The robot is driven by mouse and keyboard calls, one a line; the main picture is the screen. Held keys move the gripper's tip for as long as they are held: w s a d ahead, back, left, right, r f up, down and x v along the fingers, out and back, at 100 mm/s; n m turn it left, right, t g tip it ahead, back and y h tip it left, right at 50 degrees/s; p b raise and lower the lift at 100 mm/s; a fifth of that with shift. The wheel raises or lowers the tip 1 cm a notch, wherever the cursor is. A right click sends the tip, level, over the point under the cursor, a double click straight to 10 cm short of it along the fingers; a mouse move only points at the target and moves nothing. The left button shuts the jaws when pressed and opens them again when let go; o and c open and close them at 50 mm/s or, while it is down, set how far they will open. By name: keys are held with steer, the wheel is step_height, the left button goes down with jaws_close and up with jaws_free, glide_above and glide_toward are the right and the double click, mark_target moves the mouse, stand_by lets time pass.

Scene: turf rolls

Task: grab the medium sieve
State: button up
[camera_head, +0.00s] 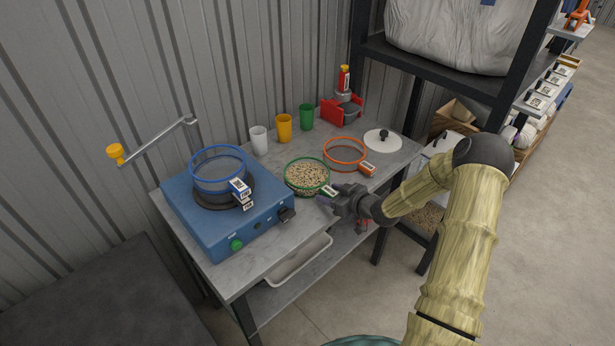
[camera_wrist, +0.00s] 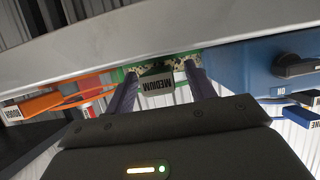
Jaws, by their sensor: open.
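The medium sieve (camera_head: 298,191) has a green rim, holds pale grain-like bits and sits on the grey bench, right of the blue machine. In the wrist view its green tab with the MEDIUM label (camera_wrist: 157,88) appears upside down. My gripper (camera_head: 325,199) is at the sieve's front right edge, close to the tab. In the wrist view my gripper (camera_wrist: 160,74) is open, with one finger on each side of the tab. I cannot tell whether either finger touches it.
A blue-rimmed sieve (camera_head: 218,188) stands on the blue machine (camera_head: 200,230). An orange-rimmed sieve (camera_head: 348,169) lies behind to the right. White (camera_head: 258,140), yellow (camera_head: 284,129) and green (camera_head: 306,117) cups stand at the back. A dark shelf post (camera_head: 515,65) rises at right.

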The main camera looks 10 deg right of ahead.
stand_by(0.5)
jaws_close()
step_height(320, 180, up, 10)
steer(key=shift+r, duration=0.1)
stand_by(0.5)
stand_by(0.4)
